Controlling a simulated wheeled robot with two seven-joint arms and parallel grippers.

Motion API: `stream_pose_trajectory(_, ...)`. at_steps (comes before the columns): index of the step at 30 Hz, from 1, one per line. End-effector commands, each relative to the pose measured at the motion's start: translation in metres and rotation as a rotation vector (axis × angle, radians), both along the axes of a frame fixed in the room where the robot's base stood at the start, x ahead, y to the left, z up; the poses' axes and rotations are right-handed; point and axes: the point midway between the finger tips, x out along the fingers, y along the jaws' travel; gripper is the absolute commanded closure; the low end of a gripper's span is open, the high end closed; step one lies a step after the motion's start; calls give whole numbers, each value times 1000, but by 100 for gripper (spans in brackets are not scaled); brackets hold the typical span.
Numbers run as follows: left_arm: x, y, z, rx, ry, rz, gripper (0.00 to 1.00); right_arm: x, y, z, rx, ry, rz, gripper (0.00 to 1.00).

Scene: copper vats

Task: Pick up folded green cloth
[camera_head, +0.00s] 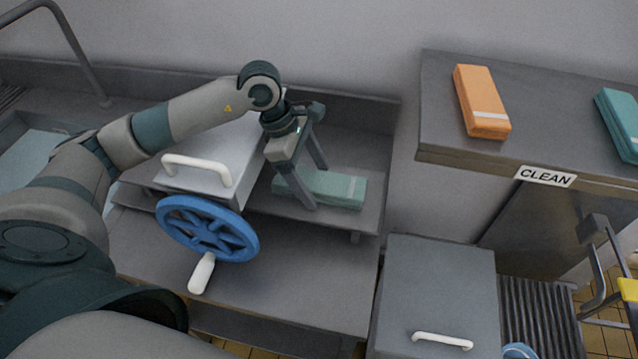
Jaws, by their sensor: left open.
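The folded green cloth (345,191), pale green with a lighter band near its right end, lies flat on the grey metal shelf beside the blue handwheel. My left gripper (318,187) comes down over it from above. Its two fingers are apart, one in front of the cloth's middle and one toward its back edge, and hide part of it. The gripper is open and holds nothing. I cannot tell whether the fingertips touch the cloth or the shelf. My right gripper is not in view.
A blue handwheel (208,228) and a white-handled metal lid (215,180) stand close left of the cloth. A raised shelf (440,120) marked CLEAN (545,176) holds an orange cloth (481,101) and a teal cloth (620,120). A grey lidded box (437,285) stands front right.

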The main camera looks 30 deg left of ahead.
Motion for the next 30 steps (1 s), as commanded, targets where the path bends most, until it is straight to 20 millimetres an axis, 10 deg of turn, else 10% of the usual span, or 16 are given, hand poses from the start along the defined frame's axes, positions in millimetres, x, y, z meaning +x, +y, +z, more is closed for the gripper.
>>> stream_pose_trajectory(9, 0, 0, 1, -1, -1, 0, 76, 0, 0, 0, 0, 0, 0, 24)
stream_pose_trajectory(30, 7, 13, 30, 1, -3, 7, 76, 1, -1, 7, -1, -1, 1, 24)
